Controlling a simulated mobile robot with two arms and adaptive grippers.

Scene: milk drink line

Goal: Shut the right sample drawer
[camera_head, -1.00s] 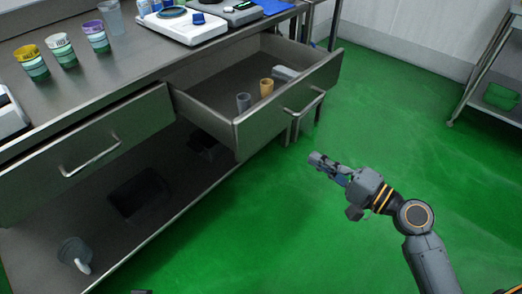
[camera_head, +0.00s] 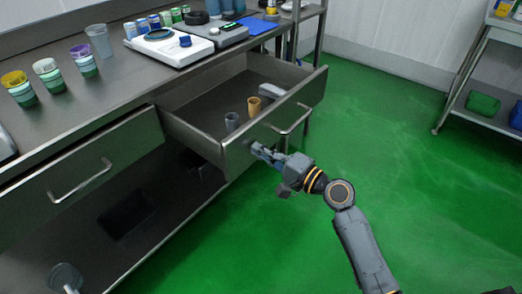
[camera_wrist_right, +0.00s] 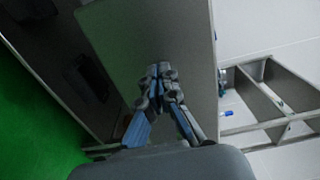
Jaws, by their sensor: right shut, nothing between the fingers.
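The right sample drawer (camera_head: 183,137) is pulled out from the bench in the head view. A grey cup (camera_head: 232,122), an orange cup (camera_head: 254,106) and a pale item (camera_head: 272,91) are inside it. Its bar handle (camera_head: 297,121) is on the front panel. My right gripper (camera_head: 257,150) is shut and empty, its fingertips at the drawer front, left of the handle. In the right wrist view the fingers (camera_wrist_right: 160,72) point at the grey front panel (camera_wrist_right: 150,35); I cannot tell whether they touch it. My left gripper is not in view.
The left drawer (camera_head: 70,180) is shut, with its own handle. Cups, a scale (camera_head: 168,48) and small containers stand on the bench top (camera_head: 105,100). A lower shelf lies beneath. The green floor (camera_head: 390,150) is clear up to a rack (camera_head: 480,120) at right.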

